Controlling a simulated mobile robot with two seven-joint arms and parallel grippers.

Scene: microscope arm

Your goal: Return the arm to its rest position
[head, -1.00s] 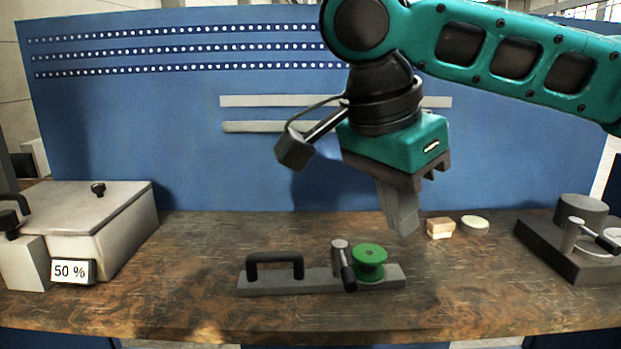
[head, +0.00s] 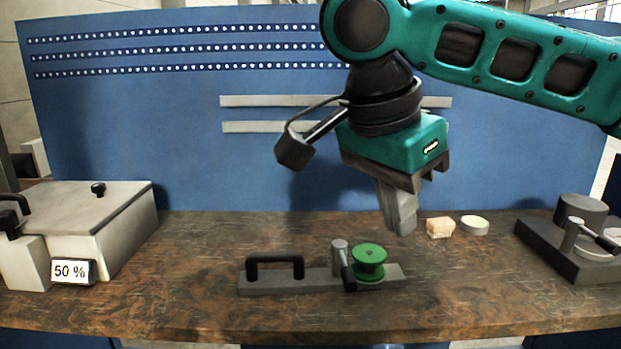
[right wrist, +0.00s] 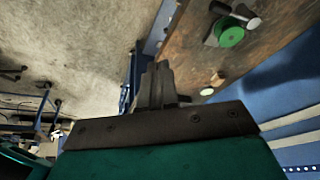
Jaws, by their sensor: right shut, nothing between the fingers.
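My right arm (head: 510,55) is teal and black and comes in from the top right of the head view. My right gripper (head: 403,228) is shut and empty, pointing down above the workbench. It hangs just right of and above the green spool (head: 369,262), not visibly touching anything. The gripper (right wrist: 155,75) also shows in the right wrist view, with its fingers together and the bench beyond. My left gripper is not in view.
The bench (head: 200,270) bears a grey base plate (head: 310,283) with a black handle (head: 275,262) and a lever (head: 345,265). A lidded box (head: 130,215) stands left. A pale block (head: 440,228), a round disc (head: 474,225) and a dark gauge fixture (head: 570,250) sit right. A blue panel (head: 200,150) stands behind.

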